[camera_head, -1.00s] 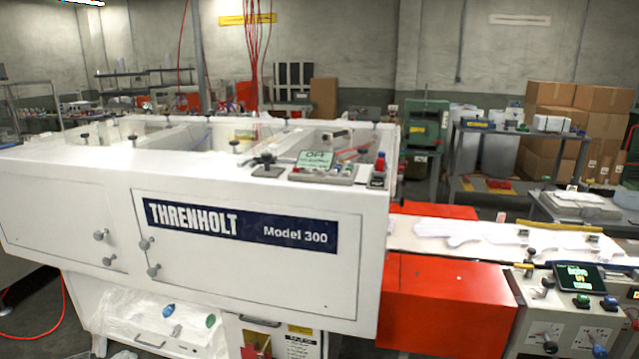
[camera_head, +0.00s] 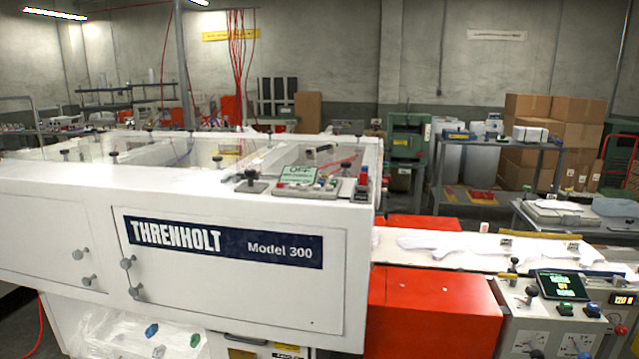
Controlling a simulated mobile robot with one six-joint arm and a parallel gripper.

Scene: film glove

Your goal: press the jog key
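A white machine (camera_head: 75,195) marked "THRENHOLT Model 300" fills the left and middle of the view. On its top right corner sits a small control panel (camera_head: 305,189) with a green screen reading "OFF" and several small buttons. Next to it stands a small box with a red button (camera_head: 363,179). A second control panel (camera_head: 530,314) at the lower right has a dark screen (camera_head: 562,286), green and blue buttons and dials. I cannot tell which key is the jog key. My gripper is not in view.
A white conveyor (camera_head: 455,243) carrying pale glove-like shapes runs right from the machine, above a red-orange housing (camera_head: 432,308). Behind stand a green machine (camera_head: 408,135), a grey table (camera_head: 497,142) and stacked cardboard boxes (camera_head: 528,104). A red cable lies on the floor at lower left.

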